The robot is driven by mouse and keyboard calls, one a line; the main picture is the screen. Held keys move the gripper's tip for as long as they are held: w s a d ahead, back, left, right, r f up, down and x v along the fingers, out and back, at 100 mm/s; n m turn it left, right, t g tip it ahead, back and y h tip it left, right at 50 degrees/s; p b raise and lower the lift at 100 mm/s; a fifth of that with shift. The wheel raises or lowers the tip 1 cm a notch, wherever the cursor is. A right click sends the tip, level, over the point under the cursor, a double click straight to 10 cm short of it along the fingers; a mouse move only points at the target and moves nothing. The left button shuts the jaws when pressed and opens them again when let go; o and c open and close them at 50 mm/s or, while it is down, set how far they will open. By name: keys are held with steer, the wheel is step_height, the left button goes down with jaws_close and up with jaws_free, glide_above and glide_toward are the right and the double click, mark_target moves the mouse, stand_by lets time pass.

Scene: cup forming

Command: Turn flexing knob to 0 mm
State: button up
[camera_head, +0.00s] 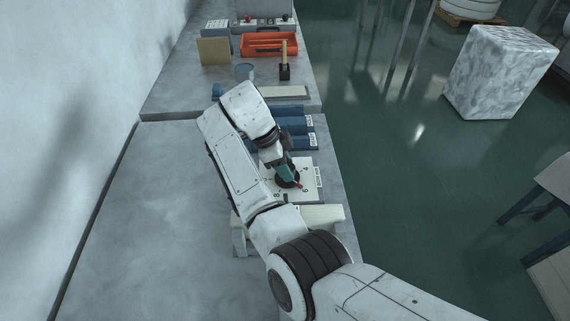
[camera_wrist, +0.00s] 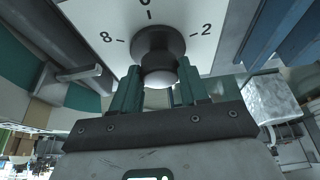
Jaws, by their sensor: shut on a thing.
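The flexing knob (camera_head: 290,183) is a dark round knob on a white dial plate (camera_head: 311,192), on the bench to the right of my forearm. In the wrist view the black knob (camera_wrist: 153,41) stands out from the white plate (camera_wrist: 100,17), which carries an 8 at left, a 2 at right and a cut-off digit at the top. My gripper (camera_head: 286,170) is shut on the knob, with its teal fingers on either side of it (camera_wrist: 160,82). The fingers hide part of the knob.
Farther back are a mallet (camera_head: 284,68), an orange tray (camera_head: 262,50) and a tan board (camera_head: 213,52). The bench's left front is clear.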

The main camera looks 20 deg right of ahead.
steer(key=shift+c, duration=1.1)
